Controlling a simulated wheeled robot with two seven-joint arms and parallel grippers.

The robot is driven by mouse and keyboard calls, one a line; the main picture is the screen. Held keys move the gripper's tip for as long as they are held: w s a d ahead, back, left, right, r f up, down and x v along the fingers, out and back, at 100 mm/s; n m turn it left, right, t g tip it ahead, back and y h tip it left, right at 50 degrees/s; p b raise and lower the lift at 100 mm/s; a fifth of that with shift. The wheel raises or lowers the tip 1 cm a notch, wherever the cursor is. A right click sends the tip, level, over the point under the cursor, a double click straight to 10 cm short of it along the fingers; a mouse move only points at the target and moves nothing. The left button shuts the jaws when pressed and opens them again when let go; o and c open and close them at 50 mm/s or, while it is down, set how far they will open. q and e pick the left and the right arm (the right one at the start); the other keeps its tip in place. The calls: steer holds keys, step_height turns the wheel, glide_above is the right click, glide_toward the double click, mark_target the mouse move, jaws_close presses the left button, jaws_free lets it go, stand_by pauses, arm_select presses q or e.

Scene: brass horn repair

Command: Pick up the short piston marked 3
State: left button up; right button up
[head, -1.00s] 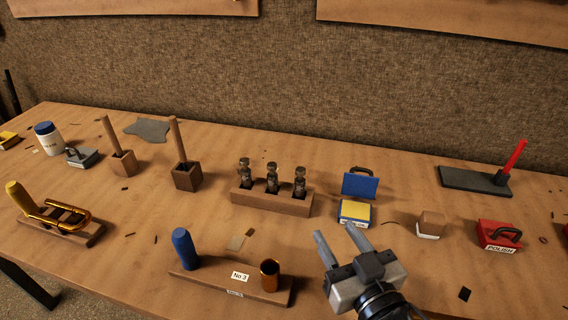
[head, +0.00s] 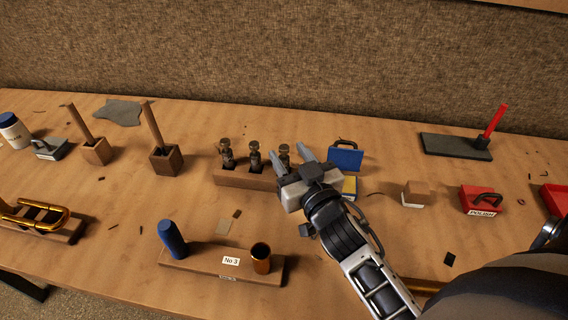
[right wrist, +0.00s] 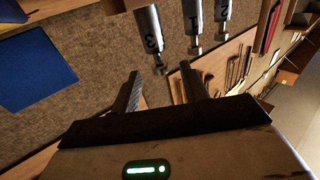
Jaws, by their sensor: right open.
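Three short metal pistons stand upright in a wooden rack (head: 232,177) in the head view. The right wrist view shows the piston marked 3 (right wrist: 152,32) beside two others, one marked 1 (right wrist: 192,14). It is the one nearest the blue board, so it is the rightmost piston (head: 284,150) in the head view. My right gripper (head: 290,156) is open at that piston. In the right wrist view its fingers (right wrist: 159,72) lie either side of the piston's end, with nothing gripped. The piston's lower part is hidden in the rack. My left gripper is out of view.
A No 3 stand (head: 208,258) with a blue peg (head: 171,238) and copper cup (head: 261,258) is in front. Wooden blocks with sticks (head: 165,160) stand left.

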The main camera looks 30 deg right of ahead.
mark_target(282, 145)
steer(key=w, duration=0.5)
steer(key=shift+d+f+p, duration=0.1)
steer(key=shift+p, duration=0.25)
jaws_close()
